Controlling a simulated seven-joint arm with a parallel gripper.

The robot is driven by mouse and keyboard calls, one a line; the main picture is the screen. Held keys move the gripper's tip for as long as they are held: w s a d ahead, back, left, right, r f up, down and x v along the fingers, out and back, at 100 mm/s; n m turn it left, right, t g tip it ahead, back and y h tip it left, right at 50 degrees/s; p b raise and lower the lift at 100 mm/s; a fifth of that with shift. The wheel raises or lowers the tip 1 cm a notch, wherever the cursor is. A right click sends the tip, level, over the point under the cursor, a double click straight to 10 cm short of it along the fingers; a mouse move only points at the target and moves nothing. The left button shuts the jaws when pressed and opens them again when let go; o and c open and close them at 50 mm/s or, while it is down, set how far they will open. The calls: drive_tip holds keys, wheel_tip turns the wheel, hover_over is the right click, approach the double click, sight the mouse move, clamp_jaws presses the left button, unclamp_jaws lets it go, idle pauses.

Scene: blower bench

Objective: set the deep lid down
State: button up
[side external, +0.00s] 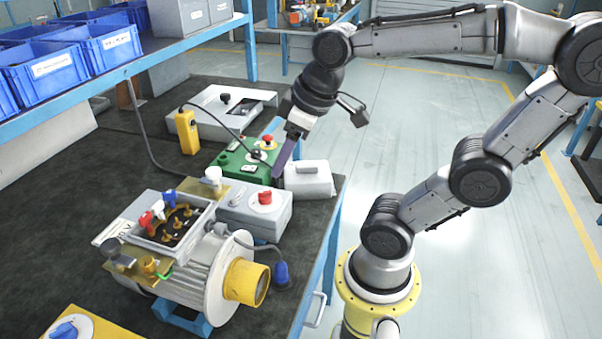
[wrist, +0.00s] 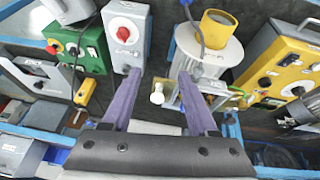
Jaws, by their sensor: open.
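The deep lid appears to be the light grey box-shaped piece with a raised handle (side external: 312,182). It rests upright on the bench near its right edge, beside the green box. A grey piece at the top left of the wrist view (wrist: 68,10) looks like the same lid, partly cut off. My gripper (side external: 279,174) points down just left of the lid in the side view. Whether a finger touches the lid cannot be told.
A green box (side external: 240,167) and a grey box with a red knob (side external: 255,212) stand close by. The motor (side external: 195,280) has an open terminal box (side external: 172,238). A yellow pendant (side external: 187,132) and a grey enclosure (side external: 225,120) lie behind. Dark bench at left is clear.

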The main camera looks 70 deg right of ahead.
drive_tip(key=shift+m+t+y, duration=0.4)
drive_tip(key=s+a, duration=0.1)
drive_tip(key=s+a+f, duration=0.1)
drive_tip(key=s+a, duration=0.1)
drive_tip(key=s, duration=0.1)
drive_tip(key=shift+f, duration=0.25)
drive_tip(key=shift+o, duration=0.3)
idle(1.2)
